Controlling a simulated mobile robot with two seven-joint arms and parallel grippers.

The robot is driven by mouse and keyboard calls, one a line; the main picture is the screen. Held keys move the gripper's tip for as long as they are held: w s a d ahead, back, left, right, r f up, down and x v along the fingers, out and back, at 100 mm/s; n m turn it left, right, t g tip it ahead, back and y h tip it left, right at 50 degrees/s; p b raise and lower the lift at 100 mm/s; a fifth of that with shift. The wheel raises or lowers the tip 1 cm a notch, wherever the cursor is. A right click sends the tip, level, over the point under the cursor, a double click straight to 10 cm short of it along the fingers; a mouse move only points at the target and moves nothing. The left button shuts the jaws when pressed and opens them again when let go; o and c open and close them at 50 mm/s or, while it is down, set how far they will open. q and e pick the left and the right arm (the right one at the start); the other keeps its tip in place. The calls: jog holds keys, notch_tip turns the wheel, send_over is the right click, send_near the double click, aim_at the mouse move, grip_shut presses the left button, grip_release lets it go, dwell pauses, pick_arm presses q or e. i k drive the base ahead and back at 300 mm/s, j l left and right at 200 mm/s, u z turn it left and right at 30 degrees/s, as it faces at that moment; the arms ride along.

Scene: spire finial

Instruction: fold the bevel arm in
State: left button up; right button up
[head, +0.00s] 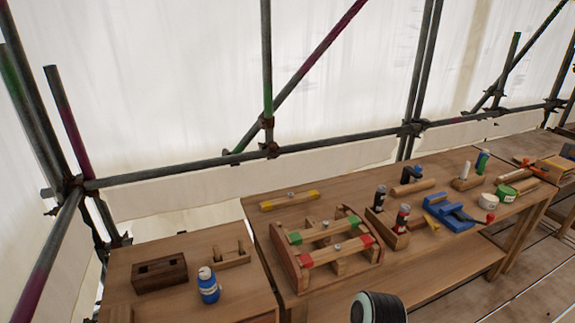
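I cannot make out a bevel for certain at this size. A small yellow piece (431,222) lies beside the blue vise (449,213) on the workbench (272,263); whether it is the bevel I cannot tell. An orange-and-dark tool (528,164) lies at the far right end of the bench, also too small to identify. Neither gripper is in view. Only a dark rounded part with a pale ring, probably mine, shows at the bottom edge.
A wooden frame (305,285) holds green-ended and red-ended bars; a yellow-ended bar (289,201) lies behind it. A blue bottle (208,285) and dark block (159,274) stand left. Cans (403,217) stand in a wooden holder. Scaffold tubes (190,164) run behind.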

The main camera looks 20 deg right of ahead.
aim_at(435, 228)
jog(key=z, duration=1.9)
jog(key=i+l+u, duration=0.15)
jog(key=i, duration=0.3)
jog(key=i+l+u, duration=0.15)
jog(key=i+l, duration=0.25)
jog(key=i, duration=0.05)
